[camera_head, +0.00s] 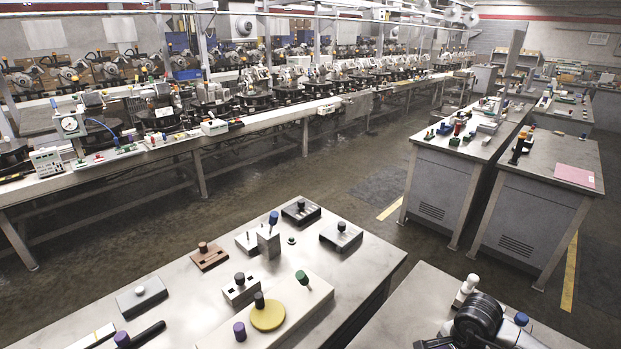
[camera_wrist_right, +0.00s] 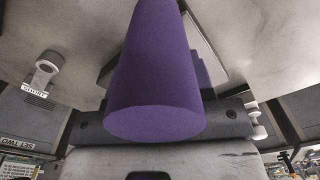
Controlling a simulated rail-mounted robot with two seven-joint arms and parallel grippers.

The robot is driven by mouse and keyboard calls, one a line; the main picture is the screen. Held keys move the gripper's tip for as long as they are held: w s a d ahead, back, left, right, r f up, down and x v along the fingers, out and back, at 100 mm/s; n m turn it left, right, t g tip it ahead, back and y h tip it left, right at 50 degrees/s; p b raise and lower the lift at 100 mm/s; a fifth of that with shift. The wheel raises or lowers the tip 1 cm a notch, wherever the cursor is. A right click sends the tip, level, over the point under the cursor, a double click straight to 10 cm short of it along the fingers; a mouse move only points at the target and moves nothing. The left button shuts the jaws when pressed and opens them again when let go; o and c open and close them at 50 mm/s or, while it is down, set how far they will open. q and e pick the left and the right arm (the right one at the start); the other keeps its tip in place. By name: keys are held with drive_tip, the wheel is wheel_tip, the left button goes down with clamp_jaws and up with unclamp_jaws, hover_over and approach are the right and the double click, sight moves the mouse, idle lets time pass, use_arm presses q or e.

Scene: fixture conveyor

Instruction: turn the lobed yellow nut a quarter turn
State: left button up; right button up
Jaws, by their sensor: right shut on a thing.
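A flat yellow disc (camera_head: 267,318), the only yellow piece on the near table, lies on a pale plate (camera_head: 310,296) with a black knob (camera_head: 259,300) at its edge. Its lobes cannot be made out. In the right wrist view a large tapered purple handle (camera_wrist_right: 155,85) fills the middle, its blunt end towards the camera. My right gripper (camera_wrist_right: 160,128) shows as a dark bar and grey body by the handle and is shut on it. Its fingertips are hidden. My left gripper is in neither view.
A purple knob (camera_head: 240,331) stands by the disc, and a green knob (camera_head: 302,277) stands on the plate. A black handle with a purple end (camera_head: 122,339) lies at front left. Several knobbed blocks crowd the table; bare steel (camera_head: 350,275) shows at right.

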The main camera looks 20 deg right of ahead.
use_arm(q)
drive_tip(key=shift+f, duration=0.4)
use_arm(e)
drive_tip(key=shift+a+f, duration=0.15)
drive_tip(key=shift+f, duration=0.9)
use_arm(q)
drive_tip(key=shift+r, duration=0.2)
use_arm(e)
drive_tip(key=shift+r, duration=0.45)
drive_tip(key=shift+c, duration=1.1)
use_arm(q)
drive_tip(key=p, duration=0.1)
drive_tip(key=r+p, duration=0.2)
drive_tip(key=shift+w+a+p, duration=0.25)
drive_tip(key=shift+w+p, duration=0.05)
drive_tip(key=shift+p, duration=0.05)
use_arm(e)
drive_tip(key=r, duration=0.5)
drive_tip(key=shift+w+a+r, duration=0.25)
drive_tip(key=shift+w+r, duration=0.05)
drive_tip(key=shift+w, duration=0.1)
clamp_jaws()
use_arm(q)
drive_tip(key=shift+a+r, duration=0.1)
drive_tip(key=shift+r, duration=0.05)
use_arm(e)
drive_tip(key=shift+s+r, duration=0.1)
drive_tip(key=shift+r, duration=0.15)
